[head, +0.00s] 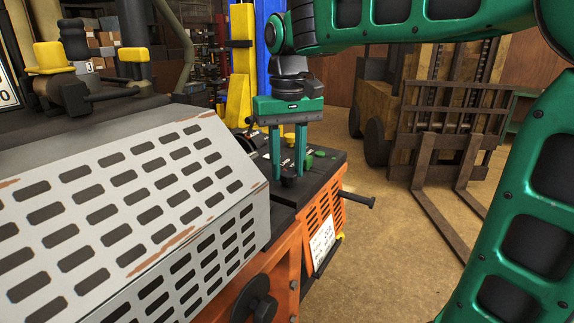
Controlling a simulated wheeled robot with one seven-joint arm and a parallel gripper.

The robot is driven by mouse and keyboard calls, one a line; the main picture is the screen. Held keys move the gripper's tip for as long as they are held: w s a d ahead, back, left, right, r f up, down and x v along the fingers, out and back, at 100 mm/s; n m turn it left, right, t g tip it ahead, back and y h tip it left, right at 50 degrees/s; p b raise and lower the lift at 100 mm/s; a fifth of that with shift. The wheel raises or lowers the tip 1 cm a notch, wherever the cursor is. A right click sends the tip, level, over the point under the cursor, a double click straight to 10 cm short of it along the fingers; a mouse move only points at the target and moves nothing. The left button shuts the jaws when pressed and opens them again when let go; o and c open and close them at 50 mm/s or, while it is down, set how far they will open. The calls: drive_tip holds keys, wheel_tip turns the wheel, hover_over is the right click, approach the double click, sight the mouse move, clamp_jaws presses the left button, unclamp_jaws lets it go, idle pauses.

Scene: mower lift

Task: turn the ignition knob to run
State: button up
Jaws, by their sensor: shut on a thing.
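The dark control panel (322,163) sits on top of the orange machine, beyond the grey slotted cover. My gripper (289,178) points down onto this panel with its two green fingers. A small dark knob (289,181) shows between the fingertips, and the gripper is shut on it. The knob's upper part is partly hidden by the fingers, and I cannot read which way it is turned. White lettering shows on the panel near the fingers, too small to read. Small green pieces (320,154) lie on the panel to the right of the fingers.
The grey slotted cover (130,205) fills the left front. A dark lever (357,201) sticks out right from the orange body (322,215). Yellow and blue posts (241,70) stand behind. A forklift (440,110) stands at the back right, with bare floor before it.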

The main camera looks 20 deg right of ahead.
sight(288, 171)
drive_tip(key=shift+c, duration=0.2)
drive_tip(key=o, duration=1.1)
drive_tip(key=shift+c, duration=0.2)
wheel_tip(288, 171, up, 11)
drive_tip(key=shift+f, duration=0.15)
drive_tip(key=s+d+f+m, duration=0.3)
drive_tip(key=s+d+f, duration=0.6)
drive_tip(key=s+f, duration=0.2)
drive_tip(key=s+d+f+m, duration=0.3)
drive_tip(key=s+d+f, duration=0.5)
drive_tip(key=s+f, duration=0.4)
wheel_tip(288, 171, down, 4)
drive_tip(key=shift+s+d+r, duration=0.2)
drive_tip(key=shift+s+d, duration=0.1)
drive_tip(key=shift+d, duration=0.1)
